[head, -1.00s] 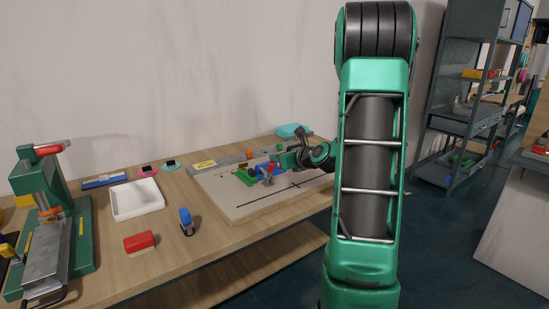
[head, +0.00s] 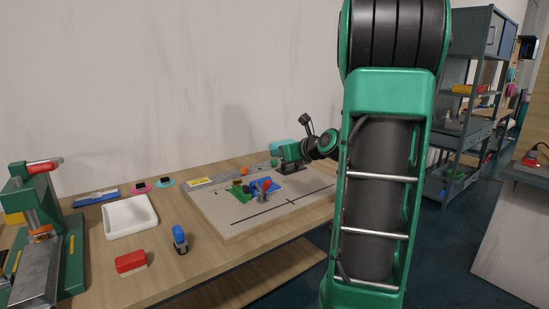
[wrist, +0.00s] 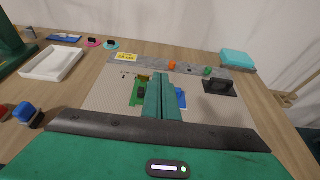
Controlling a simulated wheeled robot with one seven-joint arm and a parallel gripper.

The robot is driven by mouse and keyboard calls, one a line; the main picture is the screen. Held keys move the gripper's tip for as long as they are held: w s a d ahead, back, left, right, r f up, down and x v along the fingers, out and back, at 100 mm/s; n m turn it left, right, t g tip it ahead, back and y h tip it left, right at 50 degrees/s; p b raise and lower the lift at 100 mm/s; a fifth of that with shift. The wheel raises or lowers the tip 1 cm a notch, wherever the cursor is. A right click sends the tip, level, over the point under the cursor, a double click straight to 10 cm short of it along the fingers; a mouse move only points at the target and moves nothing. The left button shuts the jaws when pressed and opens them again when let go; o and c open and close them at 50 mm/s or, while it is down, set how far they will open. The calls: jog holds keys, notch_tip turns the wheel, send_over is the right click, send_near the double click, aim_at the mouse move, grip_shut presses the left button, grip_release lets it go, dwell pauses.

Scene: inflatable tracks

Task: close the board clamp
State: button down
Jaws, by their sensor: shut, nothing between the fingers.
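A perforated board (head: 225,215) lies on the wooden table; it also shows in the wrist view (wrist: 110,97). On it sit a green piece (head: 241,192) and a blue-based piece with a red handle (head: 265,185), which looks like the board clamp. I cannot tell whether its handle is up or down.
A metal rail (head: 225,176) with a yellow label runs along the board's back. A dark upright bracket (wrist: 221,86) stands right of my fingers. A white tray (head: 128,216), red block (head: 130,262), blue-topped item (head: 180,239) and green press (head: 50,225) stand left.

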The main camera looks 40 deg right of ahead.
jog(key=shift+a, duration=0.1)
jog(key=s+a+f+n+g+y, duration=0.1)
jog(key=s+a+f+n+g, duration=0.5)
jog(key=s+a+f+n, duration=0.6)
jog(key=s+a+n+g, duration=0.4)
jog(key=s+n, duration=0.5)
jog(key=s, duration=0.1)
jog(key=s+a+f+n+g+y, duration=0.1)
jog(key=s+a+n+g, duration=0.3)
jog(key=s+n, duration=0.6)
jog(key=shift+s+a+f, duration=0.15)
jog(key=shift+s+f, duration=0.1)
